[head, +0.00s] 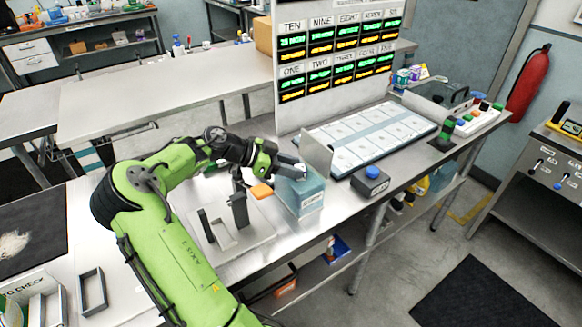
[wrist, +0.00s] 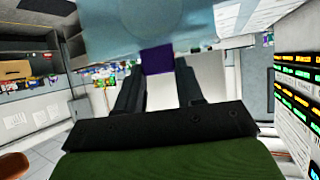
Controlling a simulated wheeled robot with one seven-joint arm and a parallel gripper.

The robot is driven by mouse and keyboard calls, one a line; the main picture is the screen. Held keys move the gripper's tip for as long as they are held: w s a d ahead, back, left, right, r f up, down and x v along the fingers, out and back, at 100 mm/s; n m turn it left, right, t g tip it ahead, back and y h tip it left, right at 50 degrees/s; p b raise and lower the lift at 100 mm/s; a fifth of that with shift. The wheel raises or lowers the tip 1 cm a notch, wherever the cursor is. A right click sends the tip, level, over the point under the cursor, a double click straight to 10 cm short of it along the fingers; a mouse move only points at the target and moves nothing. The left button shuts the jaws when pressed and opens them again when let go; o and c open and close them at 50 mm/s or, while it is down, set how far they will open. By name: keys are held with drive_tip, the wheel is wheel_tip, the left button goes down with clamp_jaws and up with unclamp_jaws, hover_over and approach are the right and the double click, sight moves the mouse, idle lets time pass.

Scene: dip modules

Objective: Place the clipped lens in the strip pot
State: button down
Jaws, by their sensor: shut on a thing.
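In the head view a pale blue box with a white label, which seems to be the strip pot (head: 303,190), stands near the front of the bench. My gripper (head: 286,164) reaches over its top from the left. In the wrist view my gripper (wrist: 158,86) has its two dark fingers on either side of a small purple piece (wrist: 157,60). It appears to be part of the clipped lens, with the rest hidden. A pale blue surface fills the top of the wrist view; I cannot tell whether it is lens or pot. I cannot tell whether the lens is inside the pot.
A thin upright panel (head: 317,153) stands just behind the pot. A dark box with a blue button (head: 371,181) is to the right. A grey stand (head: 238,214) and an orange piece (head: 262,191) are to the left. A white gridded tray (head: 369,137) lies behind.

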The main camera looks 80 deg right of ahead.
drive_tip(key=c, duration=0.7)
unclamp_jaws()
drive_tip(key=p+v, duration=0.2)
drive_tip(key=v, duration=1)
drive_tip(key=shift+r, duration=0.15)
